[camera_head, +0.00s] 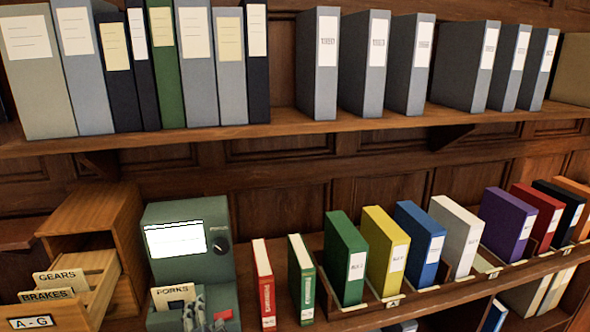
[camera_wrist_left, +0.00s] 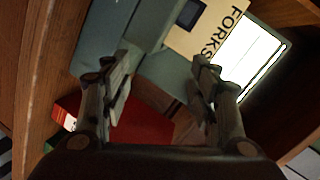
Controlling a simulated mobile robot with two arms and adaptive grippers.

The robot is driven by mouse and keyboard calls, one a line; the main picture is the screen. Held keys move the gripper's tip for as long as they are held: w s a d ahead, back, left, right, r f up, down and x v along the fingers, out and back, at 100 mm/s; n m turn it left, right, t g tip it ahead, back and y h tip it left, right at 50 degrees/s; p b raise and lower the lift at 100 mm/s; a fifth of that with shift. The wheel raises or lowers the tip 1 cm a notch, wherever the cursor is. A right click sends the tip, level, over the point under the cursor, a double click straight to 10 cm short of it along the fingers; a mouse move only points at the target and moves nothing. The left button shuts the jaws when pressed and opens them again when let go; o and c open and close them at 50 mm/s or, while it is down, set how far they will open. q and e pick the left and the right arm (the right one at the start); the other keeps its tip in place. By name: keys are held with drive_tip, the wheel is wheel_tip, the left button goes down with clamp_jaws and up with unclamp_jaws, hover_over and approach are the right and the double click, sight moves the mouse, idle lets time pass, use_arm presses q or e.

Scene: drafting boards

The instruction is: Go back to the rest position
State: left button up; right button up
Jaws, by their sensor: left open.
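My left gripper (camera_head: 197,314) shows at the bottom of the head view, in front of the base of a green device (camera_head: 187,252) and just right of a FORKS card (camera_head: 174,296). In the left wrist view its two fingers (camera_wrist_left: 160,72) stand apart, open, with nothing held between them. That view also shows the FORKS card (camera_wrist_left: 208,28) beyond the right fingertip, the lit screen (camera_wrist_left: 250,62) and part of a red book (camera_wrist_left: 140,122) behind the fingers. My right gripper is not in view.
A wooden drawer box (camera_head: 100,217) stands at the left, its drawer open with GEARS and BRAKES cards. A red book (camera_head: 264,285) and a green book (camera_head: 301,280) stand right of the device. Coloured binders fill slots further right. Grey binders line the upper shelf (camera_head: 290,122).

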use_arm(q)
drive_tip(key=s+d+f+n+g+h, duration=0.1)
drive_tip(key=s+f+n+g+h, duration=0.45)
drive_tip(key=s, duration=0.95)
drive_tip(key=s+f+n+g, duration=0.2)
drive_tip(key=s+f+g, duration=0.45)
drive_tip(key=s, duration=0.95)
wheel_tip(320, 180, down, 29)
drive_tip(key=s+b, duration=0.2)
drive_tip(key=s+a+f, duration=0.2)
drive_tip(key=s+f, duration=1.4)
drive_tip(key=shift+s+a+f+m+g+b, duration=0.15)
drive_tip(key=shift+a+f+m+g+b, duration=0.2)
drive_tip(key=shift+f+m+g, duration=0.1)
drive_tip(key=shift+y, duration=0.25)
